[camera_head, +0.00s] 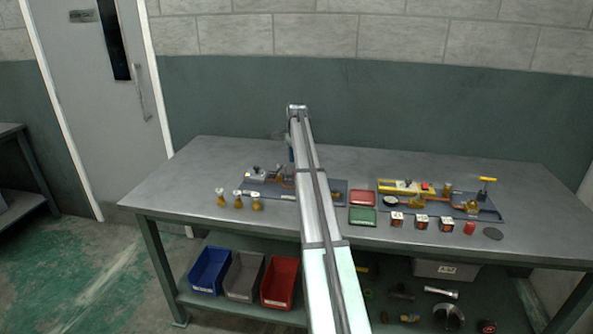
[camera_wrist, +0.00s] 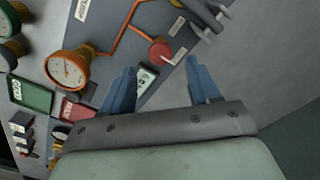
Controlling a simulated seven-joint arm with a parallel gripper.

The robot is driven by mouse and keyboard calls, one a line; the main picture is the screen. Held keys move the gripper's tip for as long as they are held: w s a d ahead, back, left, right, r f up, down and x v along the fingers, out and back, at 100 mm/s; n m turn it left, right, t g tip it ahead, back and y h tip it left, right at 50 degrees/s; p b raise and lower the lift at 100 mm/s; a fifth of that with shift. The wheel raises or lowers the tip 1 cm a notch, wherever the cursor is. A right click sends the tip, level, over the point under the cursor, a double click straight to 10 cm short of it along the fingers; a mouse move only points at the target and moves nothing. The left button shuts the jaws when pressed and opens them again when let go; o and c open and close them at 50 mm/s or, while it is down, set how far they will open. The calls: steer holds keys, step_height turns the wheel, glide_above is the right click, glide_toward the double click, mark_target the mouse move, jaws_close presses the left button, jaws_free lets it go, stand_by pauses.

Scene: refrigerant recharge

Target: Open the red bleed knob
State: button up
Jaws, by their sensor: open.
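The red bleed knob (camera_wrist: 160,52) is a small round red disc at the end of a thin orange pipe on the grey board (camera_wrist: 110,45), in the upper middle of the wrist view. My gripper (camera_wrist: 160,68) has two blue fingers, open and empty. In the picture their tips lie just below the knob, one on each side of it. They do not appear to touch it, and I cannot tell the height gap. In the head view my arm covers part of the left board (camera_head: 250,187), and I cannot make out the knob there.
An orange-rimmed gauge (camera_wrist: 69,70) stands left of the knob; a grey valve fitting (camera_wrist: 205,14) lies upper right. A green tray (camera_head: 362,216) and a red tray (camera_head: 362,198) sit between the boards. A second board (camera_head: 440,205) is at the right. The bench's left end is clear.

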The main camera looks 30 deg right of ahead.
steer(key=shift+f, duration=2.35)
steer(key=c, duration=1)
